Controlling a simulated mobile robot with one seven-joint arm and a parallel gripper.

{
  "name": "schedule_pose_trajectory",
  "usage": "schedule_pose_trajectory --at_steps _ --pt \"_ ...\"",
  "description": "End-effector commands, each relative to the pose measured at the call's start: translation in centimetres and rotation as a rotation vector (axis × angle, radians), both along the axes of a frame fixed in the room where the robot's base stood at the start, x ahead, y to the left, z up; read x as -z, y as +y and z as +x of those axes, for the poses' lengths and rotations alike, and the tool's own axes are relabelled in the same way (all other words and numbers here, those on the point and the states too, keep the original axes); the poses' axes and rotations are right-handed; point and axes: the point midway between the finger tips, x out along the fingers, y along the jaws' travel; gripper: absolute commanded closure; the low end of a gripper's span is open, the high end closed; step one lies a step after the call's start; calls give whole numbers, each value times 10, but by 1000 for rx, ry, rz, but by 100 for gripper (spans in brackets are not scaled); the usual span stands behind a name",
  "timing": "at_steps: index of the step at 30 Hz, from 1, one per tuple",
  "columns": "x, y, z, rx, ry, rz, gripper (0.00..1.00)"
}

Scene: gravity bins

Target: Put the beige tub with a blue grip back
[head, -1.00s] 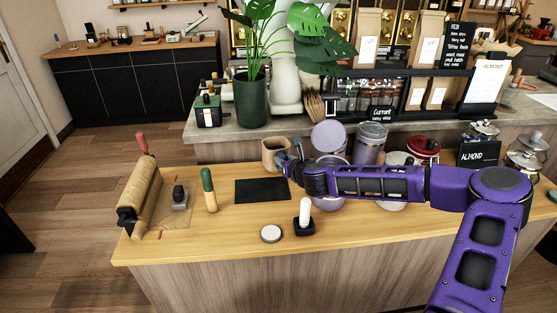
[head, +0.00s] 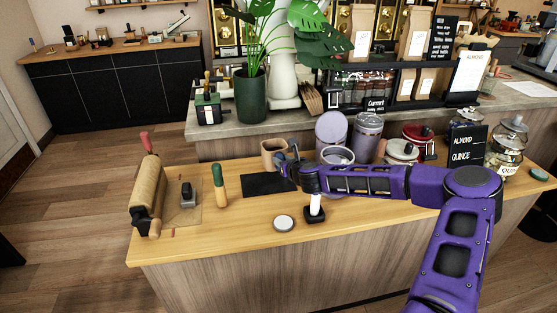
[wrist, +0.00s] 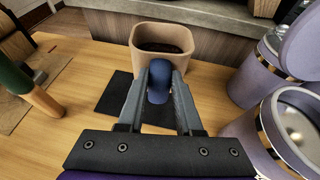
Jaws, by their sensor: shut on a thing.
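The beige tub (wrist: 165,38) with a blue grip (wrist: 159,76) shows at the top middle of the wrist view. It is upright and open at the top, with dark contents inside. My gripper (wrist: 161,80) is shut on the blue grip, which points towards me. In the head view the tub (head: 272,150) is at the counter's back edge, partly behind my gripper (head: 290,163). A black mat (wrist: 118,98) lies on the counter below and in front of the tub. I cannot tell whether the tub's base touches the counter.
An open lilac canister (wrist: 292,125) and a lidded lilac canister (wrist: 260,72) stand close on the right. A green-handled tool (head: 219,186) stands left of the mat. A white-topped black stamp (head: 315,208) and a round white-topped disc (head: 283,223) are near the front.

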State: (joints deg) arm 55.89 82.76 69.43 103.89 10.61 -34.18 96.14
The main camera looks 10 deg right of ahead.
Motion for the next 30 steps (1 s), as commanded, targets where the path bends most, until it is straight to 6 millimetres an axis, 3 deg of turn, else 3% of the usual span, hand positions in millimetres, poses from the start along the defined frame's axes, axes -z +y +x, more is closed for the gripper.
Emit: schedule_pose_trajectory --at_steps 18,30 --pt "2 -2 1 2 -2 0 100" --pt "43 -2 1 2 -1 -1 100"
